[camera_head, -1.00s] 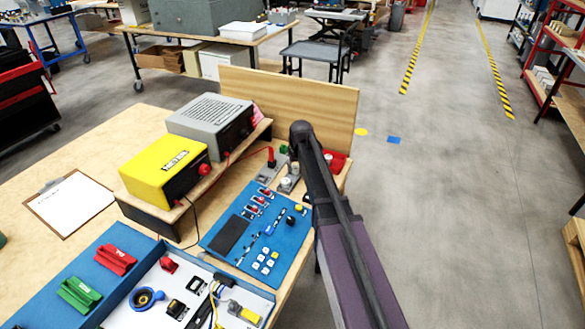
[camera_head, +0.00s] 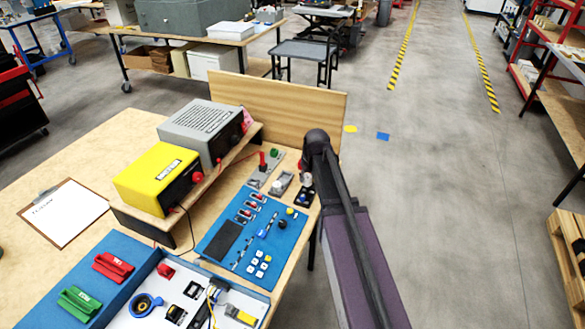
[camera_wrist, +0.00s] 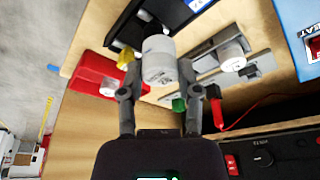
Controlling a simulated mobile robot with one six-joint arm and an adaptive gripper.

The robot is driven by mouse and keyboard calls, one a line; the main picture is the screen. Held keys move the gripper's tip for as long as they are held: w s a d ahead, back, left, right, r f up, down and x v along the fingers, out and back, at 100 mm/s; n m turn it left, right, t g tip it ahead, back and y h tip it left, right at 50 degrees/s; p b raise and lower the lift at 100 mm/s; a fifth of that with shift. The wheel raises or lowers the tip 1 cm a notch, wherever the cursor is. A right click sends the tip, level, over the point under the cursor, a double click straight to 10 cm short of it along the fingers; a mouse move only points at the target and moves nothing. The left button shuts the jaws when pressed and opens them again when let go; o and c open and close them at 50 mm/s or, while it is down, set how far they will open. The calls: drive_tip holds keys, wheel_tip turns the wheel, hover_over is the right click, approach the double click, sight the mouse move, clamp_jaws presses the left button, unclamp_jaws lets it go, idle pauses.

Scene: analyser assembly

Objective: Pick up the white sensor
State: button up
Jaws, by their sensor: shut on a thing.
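The white sensor (camera_wrist: 158,60) is a short pale cylinder seen in the middle of the wrist view. My gripper (camera_wrist: 159,70) is shut on it, with one dark finger on each side. A black base (camera_wrist: 138,22) shows just beyond the sensor; I cannot tell whether the two touch. In the head view, a pale part of the sensor (camera_head: 305,179) shows at the table's right edge beside my arm, which hides most of my gripper.
A second white cylinder sits on a grey bracket (camera_wrist: 205,66) close by. A red holder (camera_wrist: 93,75) stands on the other side. A blue panel (camera_head: 240,246) with buttons, a yellow box (camera_head: 150,178) and a grey box (camera_head: 205,128) crowd the table. Open floor lies right.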

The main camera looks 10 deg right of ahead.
drive_tip(key=shift+s+d+r, duration=0.1)
drive_tip(key=shift+s+d, duration=0.3)
drive_tip(key=shift+s, duration=0.3)
drive_tip(key=shift+s+d+r, duration=0.1)
drive_tip(key=shift+s+d, duration=0.35)
drive_tip(key=shift+s, duration=0.3)
drive_tip(key=shift+s+d+r, duration=0.1)
drive_tip(key=shift+s+d, duration=0.3)
drive_tip(key=shift+s, duration=0.3)
drive_tip(key=o, duration=0.4)
clamp_jaws()
wheel_tip(320, 180, up, 23)
drive_tip(key=p, duration=2.4)
drive_tip(key=shift+r, duration=0.2)
drive_tip(key=shift+s, duration=0.15)
